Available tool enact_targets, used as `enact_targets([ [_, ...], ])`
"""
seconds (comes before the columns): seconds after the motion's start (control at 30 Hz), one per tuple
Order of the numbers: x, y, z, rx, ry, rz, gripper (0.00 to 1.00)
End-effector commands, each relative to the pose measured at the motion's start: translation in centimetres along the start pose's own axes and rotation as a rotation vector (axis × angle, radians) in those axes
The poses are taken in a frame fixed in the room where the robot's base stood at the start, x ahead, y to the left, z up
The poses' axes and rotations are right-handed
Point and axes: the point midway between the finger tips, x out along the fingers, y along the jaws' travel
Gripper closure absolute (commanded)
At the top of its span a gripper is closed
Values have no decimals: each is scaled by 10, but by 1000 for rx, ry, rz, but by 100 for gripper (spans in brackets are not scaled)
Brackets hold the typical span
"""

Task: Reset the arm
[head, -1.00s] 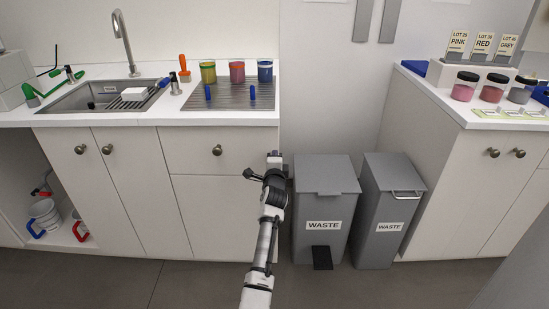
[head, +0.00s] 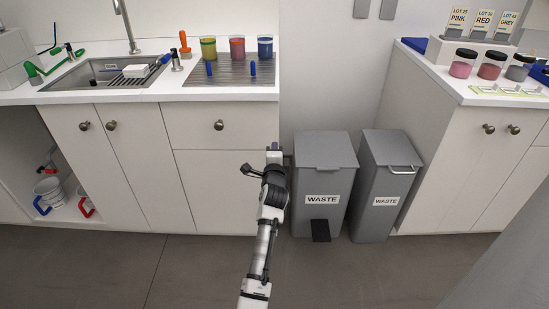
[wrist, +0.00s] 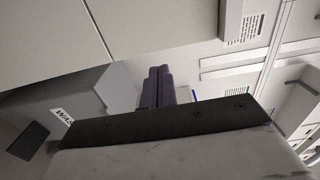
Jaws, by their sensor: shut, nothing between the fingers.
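My gripper (head: 274,150) is at the end of my arm, in front of the white cabinet and left of the waste bins in the head view. In the wrist view my gripper (wrist: 158,86) shows two dark purple fingers side by side and pressed together. It is shut and holds nothing. It appears apart from the cabinet and bins.
Two grey waste bins, a wider one (head: 323,185) and a narrower one (head: 387,190), stand right of my arm. Capped jars (head: 491,65) stand on the right counter (head: 450,81). The floor (head: 200,270) is clear.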

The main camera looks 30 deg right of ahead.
Motion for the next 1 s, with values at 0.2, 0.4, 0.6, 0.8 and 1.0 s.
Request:
enact_targets([
  [0.2, -29, 1, 0, 0, 0, 1, 100],
  [0.4, -37, 0, 0, 1, 0, 1, 100],
  [0.6, -37, -7, 10, -15, -14, -14, 100],
  [0.8, -47, -66, 98, -144, -122, -148, 100],
  [1.0, -94, -149, 220, -307, -251, -377, 100],
])
